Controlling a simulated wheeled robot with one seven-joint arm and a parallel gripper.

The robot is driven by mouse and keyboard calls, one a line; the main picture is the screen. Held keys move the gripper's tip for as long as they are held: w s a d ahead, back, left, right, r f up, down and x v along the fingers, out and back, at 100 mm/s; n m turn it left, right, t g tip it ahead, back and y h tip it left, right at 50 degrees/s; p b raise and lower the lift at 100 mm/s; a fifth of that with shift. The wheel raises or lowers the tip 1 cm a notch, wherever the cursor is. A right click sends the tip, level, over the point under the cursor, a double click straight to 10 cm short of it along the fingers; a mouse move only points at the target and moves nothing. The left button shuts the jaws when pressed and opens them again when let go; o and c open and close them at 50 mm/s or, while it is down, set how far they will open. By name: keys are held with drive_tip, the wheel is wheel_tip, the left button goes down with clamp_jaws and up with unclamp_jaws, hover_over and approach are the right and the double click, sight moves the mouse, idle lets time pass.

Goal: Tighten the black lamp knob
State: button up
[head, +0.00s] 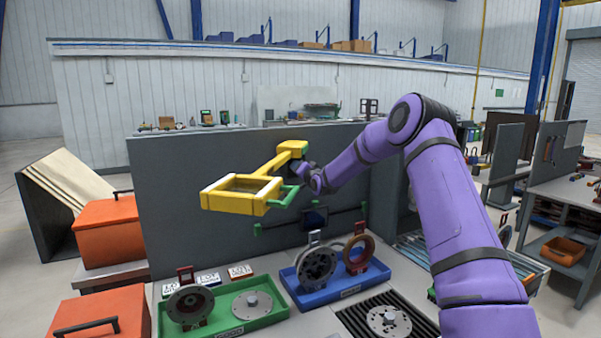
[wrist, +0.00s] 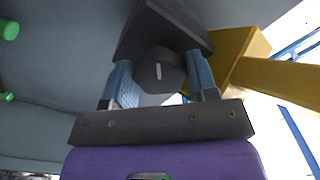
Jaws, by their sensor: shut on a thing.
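The black lamp knob (wrist: 160,72) sits between the two blue fingers of my gripper (wrist: 158,66) in the wrist view. It has a rounded dark face with a short pale mark that points nearly straight up and down. My gripper is shut on the knob from both sides. The yellow lamp (head: 241,194) has a square frame head on an arm, and it shows at the right of the wrist view (wrist: 285,78). In the head view my gripper (head: 302,172) is at the lamp arm's upper end, and the knob is hard to make out there.
A grey panel (head: 180,190) stands behind the lamp. Below are a green tray (head: 280,312) and a blue tray (head: 340,292) with round metal parts, and a black ribbed mat (head: 355,318). Orange boxes (head: 108,235) stand at the left.

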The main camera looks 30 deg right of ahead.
drive_tip(key=m, duration=0.5)
drive_tip(key=shift+a, duration=0.1)
idle(0.4)
drive_tip(key=o, duration=0.9)
drive_tip(key=s, duration=1.1)
